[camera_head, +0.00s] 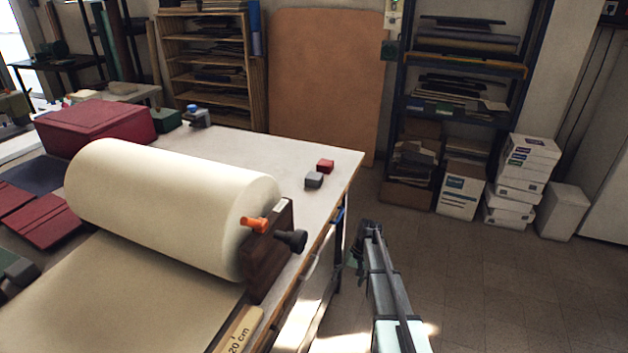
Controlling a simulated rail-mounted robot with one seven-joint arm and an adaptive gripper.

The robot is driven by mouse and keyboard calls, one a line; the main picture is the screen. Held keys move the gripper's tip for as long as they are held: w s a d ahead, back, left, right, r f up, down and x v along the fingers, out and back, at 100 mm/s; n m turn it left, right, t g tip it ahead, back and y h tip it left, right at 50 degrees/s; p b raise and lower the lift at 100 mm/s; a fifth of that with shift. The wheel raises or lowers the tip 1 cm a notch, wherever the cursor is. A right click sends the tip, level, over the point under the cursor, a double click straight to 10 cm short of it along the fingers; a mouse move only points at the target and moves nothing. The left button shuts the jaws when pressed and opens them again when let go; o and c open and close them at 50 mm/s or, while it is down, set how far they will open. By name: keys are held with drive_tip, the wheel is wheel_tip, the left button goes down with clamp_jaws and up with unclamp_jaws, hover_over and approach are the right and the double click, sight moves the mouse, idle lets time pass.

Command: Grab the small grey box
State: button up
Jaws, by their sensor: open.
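The small grey box (314,180) sits on the white table top near its far right corner. A small red box (325,166) stands just behind it, slightly to the right. My gripper (368,230) is at the end of my arm, off the table's right edge and over the floor. It is apart from the grey box, to the right of it and nearer to me. Its fingers look small and dark, and nothing shows between them.
A big red box (95,127) stands at the left. The table top (290,150) around the grey box is mostly clear.

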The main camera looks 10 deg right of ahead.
drive_tip(key=w+d+r+t, duration=0.1)
drive_tip(key=w+d+r, duration=0.3)
drive_tip(key=w+r, duration=0.7)
drive_tip(key=w+d+r+t, duration=0.2)
drive_tip(key=w+d+r, duration=0.4)
drive_tip(key=r, duration=0.9)
wheel_tip(320, 180, up, 20)
drive_tip(key=r+m+g+h+p, duration=0.1)
drive_tip(key=m+g+h+p, duration=0.1)
drive_tip(key=m+h+p, duration=0.15)
hover_over(315, 174)
wheel_tip(315, 174, down, 12)
drive_tip(key=p, duration=0.3)
drive_tip(key=shift+d+f, duration=0.1)
drive_tip(key=shift+f, duration=0.1)
drive_tip(key=shift+f+p, duration=1.25)
drive_tip(key=shift+f, duration=1.4)
drive_tip(key=c, duration=1.2)
